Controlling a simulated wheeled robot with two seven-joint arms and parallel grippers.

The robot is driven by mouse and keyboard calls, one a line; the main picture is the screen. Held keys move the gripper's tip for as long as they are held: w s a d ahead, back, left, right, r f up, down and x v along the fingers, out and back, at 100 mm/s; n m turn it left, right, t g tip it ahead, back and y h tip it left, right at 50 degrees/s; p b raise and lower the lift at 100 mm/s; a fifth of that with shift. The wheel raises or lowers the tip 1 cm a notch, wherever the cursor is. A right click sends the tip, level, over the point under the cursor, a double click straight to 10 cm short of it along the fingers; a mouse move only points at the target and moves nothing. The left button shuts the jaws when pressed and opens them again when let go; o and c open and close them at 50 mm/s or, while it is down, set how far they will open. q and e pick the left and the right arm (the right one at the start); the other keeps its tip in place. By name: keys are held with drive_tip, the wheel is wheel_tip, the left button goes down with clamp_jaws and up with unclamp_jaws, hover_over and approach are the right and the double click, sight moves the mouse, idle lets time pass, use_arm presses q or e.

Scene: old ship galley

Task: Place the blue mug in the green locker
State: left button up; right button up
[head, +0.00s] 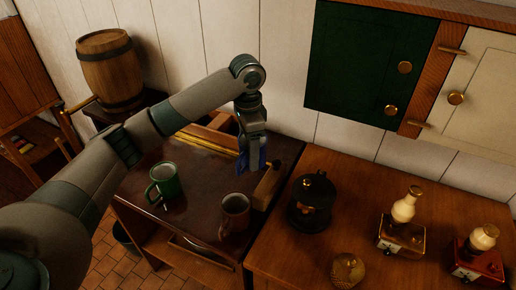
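The green locker (350,62) hangs on the white plank wall at the upper middle right. Its dark green door looks shut and has brass knobs. My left gripper (254,160) points down over the back right part of the dark table. Something blue, probably the blue mug (262,158), shows at the gripper's fingers. The gripper hides most of it, and I cannot tell whether the fingers are closed on it or whether it touches the table. My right gripper is not in view.
A green mug (165,182) and a brown mug (234,214) stand on the dark table (195,225). A black lantern (312,200) and two grinders (402,232) stand on the wooden counter to the right. A cream locker (482,85) hangs beside the green one. A barrel (110,70) stands at the back left.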

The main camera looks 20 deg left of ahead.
use_arm(q)
drive_tip(key=s+d+n, duration=0.2)
drive_tip(key=s+n, duration=0.3)
drive_tip(key=s, duration=0.3)
drive_tip(key=s+d+n, duration=0.3)
drive_tip(key=s+n, duration=0.2)
drive_tip(key=s, duration=0.4)
drive_tip(key=shift+r, duration=0.25)
drive_tip(key=shift+s+d, duration=0.1)
drive_tip(key=shift+s, duration=0.05)
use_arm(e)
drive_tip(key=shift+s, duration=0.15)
